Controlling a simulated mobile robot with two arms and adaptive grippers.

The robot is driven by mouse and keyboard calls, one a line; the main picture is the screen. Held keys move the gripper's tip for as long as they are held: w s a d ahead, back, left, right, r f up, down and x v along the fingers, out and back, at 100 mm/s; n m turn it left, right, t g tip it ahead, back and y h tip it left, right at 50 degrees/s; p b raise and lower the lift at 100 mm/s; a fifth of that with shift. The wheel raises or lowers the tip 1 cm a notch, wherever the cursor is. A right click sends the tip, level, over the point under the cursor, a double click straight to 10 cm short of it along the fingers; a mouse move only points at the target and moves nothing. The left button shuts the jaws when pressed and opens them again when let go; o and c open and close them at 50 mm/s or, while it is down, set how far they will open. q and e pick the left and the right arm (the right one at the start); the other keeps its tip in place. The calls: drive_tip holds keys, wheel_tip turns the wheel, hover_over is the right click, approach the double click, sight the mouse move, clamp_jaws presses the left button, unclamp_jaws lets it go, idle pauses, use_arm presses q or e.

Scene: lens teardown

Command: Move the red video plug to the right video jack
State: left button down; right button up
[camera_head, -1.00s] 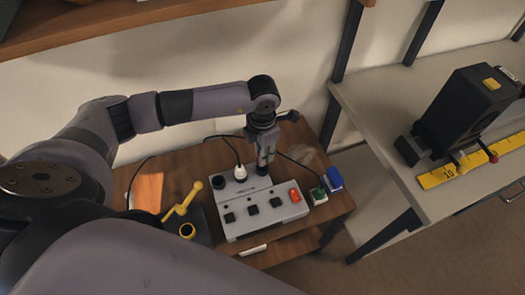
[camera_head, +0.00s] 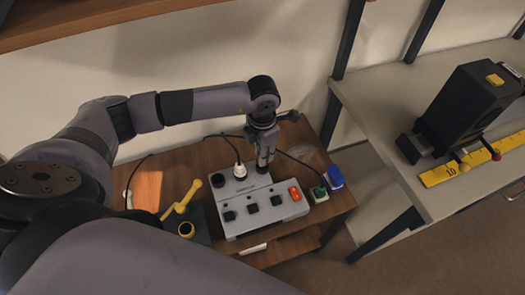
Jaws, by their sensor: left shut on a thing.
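A grey box (camera_head: 250,217) with several black square parts and an orange-red switch (camera_head: 295,193) stands on the brown wooden table. A white plug (camera_head: 240,170) with a black cable stands upright in its back part, beside a black round part (camera_head: 217,180). My left gripper (camera_head: 264,166) points down at the back right of this box. It is shut on a small dark thing at the box's top, mostly hidden by the fingers. I cannot tell its colour or whether it is seated. No red video plug can be clearly made out. My right gripper is not in view.
A yellow lever (camera_head: 181,199) stands left of the box. A green part (camera_head: 319,192) and a blue block (camera_head: 335,177) lie to its right. A black device (camera_head: 470,108) and yellow measuring tape (camera_head: 440,175) are on the grey table at right.

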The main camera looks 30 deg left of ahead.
use_arm(q)
drive_tip(key=shift+f+b, duration=0.85)
drive_tip(key=shift+f, duration=0.25)
idle(0.5)
drive_tip(key=c, duration=1.3)
unclamp_jaws()
drive_tip(key=shift+r, duration=0.1)
wheel_tip(320, 180, up, 12)
drive_tip(key=shift+f, duration=0.1)
